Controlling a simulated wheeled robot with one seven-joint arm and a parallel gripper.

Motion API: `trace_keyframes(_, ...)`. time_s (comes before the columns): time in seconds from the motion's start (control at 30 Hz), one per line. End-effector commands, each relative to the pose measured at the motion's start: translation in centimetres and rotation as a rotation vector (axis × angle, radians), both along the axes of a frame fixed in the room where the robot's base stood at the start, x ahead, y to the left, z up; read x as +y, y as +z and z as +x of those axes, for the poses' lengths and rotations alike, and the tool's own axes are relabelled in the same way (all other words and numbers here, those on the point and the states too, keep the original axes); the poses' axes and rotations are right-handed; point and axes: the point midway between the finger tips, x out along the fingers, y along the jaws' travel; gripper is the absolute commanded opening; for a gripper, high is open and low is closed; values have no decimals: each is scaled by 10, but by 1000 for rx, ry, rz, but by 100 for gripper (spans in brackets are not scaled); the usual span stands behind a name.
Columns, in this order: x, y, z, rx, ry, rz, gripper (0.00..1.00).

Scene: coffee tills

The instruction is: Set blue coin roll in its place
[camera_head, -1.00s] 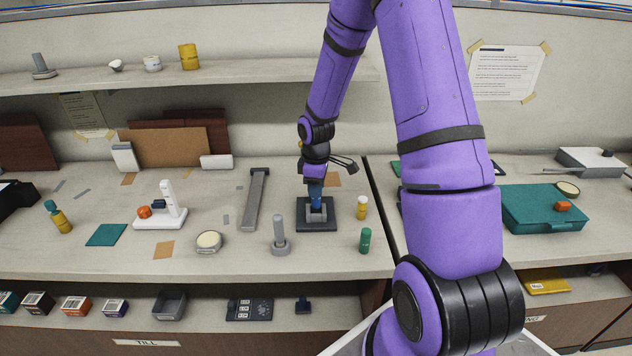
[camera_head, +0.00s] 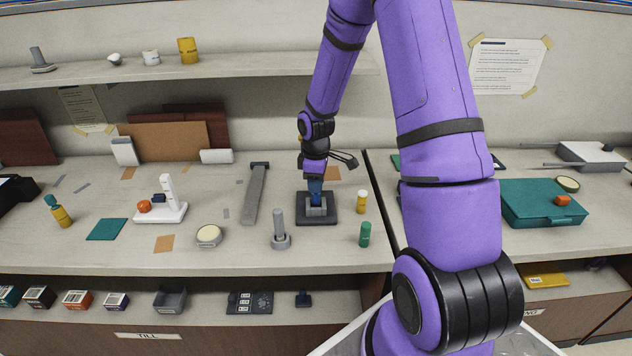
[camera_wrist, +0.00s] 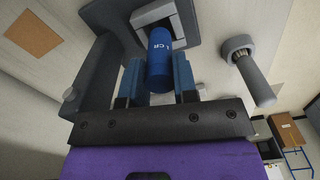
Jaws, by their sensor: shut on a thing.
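The blue coin roll (camera_wrist: 159,58) is upright between my gripper's two blue fingers in the wrist view. My gripper (camera_wrist: 158,82) is shut on it. Its lower end meets the grey holder (camera_wrist: 155,14) on a dark square base; I cannot tell how deep it sits. In the head view my gripper (camera_head: 315,181) is above the dark base (camera_head: 302,217), with the coin roll (camera_head: 316,198) under it, at the grey holder.
A grey post on a round foot (camera_head: 280,230) stands front left of the base. A yellow bottle (camera_head: 362,202) and a green bottle (camera_head: 365,234) stand to its right. A long grey bar (camera_head: 256,195) lies to its left. The counter between is clear.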

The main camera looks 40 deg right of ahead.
Motion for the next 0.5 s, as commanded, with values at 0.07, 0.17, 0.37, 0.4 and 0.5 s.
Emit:
trace_keyframes(0.07, 0, -2, 0, 0, 0, 0, 3)
trace_keyframes(0.17, 0, -5, 0, 0, 0, 0, 3)
trace_keyframes(0.37, 0, -10, 0, 0, 0, 0, 3)
trace_keyframes(0.4, 0, -11, 0, 0, 0, 0, 3)
trace_keyframes(0.5, 0, -13, 0, 1, 0, 0, 3)
